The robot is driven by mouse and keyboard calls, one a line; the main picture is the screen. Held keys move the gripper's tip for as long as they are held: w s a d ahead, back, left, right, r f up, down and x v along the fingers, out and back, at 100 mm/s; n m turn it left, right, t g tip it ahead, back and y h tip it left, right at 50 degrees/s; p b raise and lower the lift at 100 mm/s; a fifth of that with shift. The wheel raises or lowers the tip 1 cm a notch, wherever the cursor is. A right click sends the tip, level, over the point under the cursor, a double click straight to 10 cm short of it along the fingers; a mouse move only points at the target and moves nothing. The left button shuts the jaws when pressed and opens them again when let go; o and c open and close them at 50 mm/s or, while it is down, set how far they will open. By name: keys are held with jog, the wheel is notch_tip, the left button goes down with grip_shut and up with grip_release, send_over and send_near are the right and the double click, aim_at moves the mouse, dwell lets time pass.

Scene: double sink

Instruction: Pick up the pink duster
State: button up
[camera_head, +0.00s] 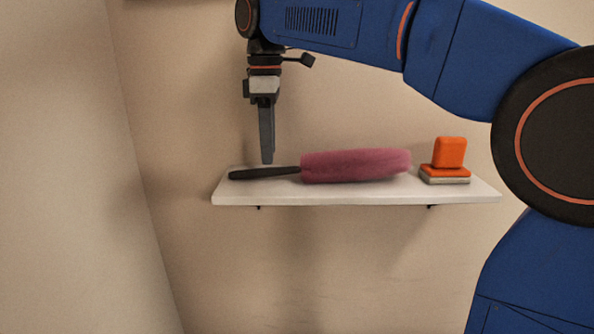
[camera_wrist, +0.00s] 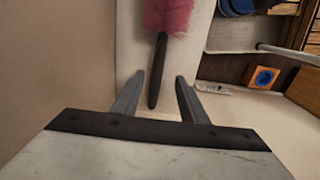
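The pink duster (camera_head: 356,165) lies on its side on a white shelf (camera_head: 350,195), with its black handle (camera_head: 262,173) toward the left end. My gripper (camera_head: 267,160) points down just above the handle. In the wrist view, the pink head (camera_wrist: 168,15) is at the top and the handle (camera_wrist: 157,75) runs down between the two fingers of my gripper (camera_wrist: 160,85). The fingers are apart, with gaps on both sides of the handle. No contact with the duster shows.
An orange block-shaped tool (camera_head: 450,155) stands on the right end of the shelf, close to the duster's head. The wall is directly behind the shelf. In the wrist view, an orange item with a blue centre (camera_wrist: 262,77) and a metal bar (camera_wrist: 290,54) lie to the right.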

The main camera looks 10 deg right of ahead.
jog(key=shift+w+d+f, duration=0.1)
jog(key=shift+w+f, duration=0.05)
jog(key=shift+f, duration=0.95)
jog(key=shift+w+d+f, duration=0.1)
jog(key=shift+f, duration=0.95)
grip_shut()
